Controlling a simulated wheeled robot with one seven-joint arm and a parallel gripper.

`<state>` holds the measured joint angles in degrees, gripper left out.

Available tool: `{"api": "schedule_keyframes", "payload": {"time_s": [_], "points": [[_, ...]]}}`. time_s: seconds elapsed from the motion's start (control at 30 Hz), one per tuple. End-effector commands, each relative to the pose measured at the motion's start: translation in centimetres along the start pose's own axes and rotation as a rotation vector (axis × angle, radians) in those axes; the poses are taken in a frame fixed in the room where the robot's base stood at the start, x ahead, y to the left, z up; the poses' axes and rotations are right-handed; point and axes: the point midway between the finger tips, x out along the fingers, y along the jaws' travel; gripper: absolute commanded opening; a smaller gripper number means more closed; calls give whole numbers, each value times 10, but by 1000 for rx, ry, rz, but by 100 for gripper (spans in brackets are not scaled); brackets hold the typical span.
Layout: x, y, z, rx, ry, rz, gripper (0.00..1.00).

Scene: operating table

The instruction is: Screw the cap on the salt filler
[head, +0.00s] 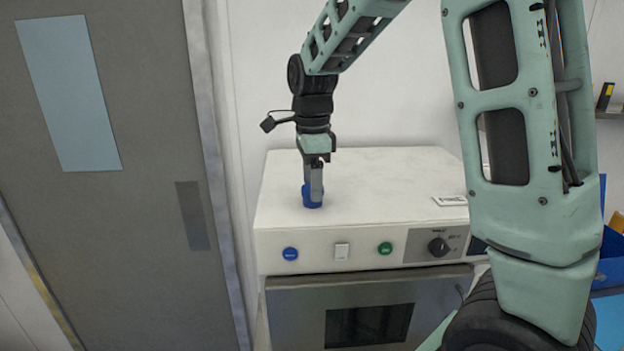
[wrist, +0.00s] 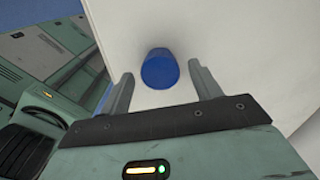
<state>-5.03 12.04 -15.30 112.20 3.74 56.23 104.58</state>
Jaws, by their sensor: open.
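The blue cap (head: 312,202) sits on the white top of the machine (head: 385,185), near its front left. In the wrist view the blue cap (wrist: 160,68) is a round blue piece just beyond and between my two fingertips. My gripper (head: 314,188) points down over the cap, and in the wrist view my gripper (wrist: 160,80) has its fingers spread on either side of it, with gaps showing. The fingers hide part of the cap in the head view. I cannot see a filler opening or thread under the cap.
The machine's front has a blue button (head: 290,254), a white switch (head: 341,251), a green button (head: 385,248) and a black knob (head: 438,246). A grey door (head: 110,200) stands at left. A white label (head: 450,200) lies on the top, which is otherwise clear. Blue bins (head: 612,255) are at right.

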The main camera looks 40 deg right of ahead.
Motion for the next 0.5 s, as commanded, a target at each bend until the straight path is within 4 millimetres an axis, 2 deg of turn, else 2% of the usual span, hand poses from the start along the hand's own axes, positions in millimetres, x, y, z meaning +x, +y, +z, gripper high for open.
{"api": "schedule_keyframes", "payload": {"time_s": [0.1,0.37,0.5], "points": [[0,0,0,-57,0,0,63],[0,0,0,-64,0,0,63],[0,0,0,-174,0,0,63]]}}
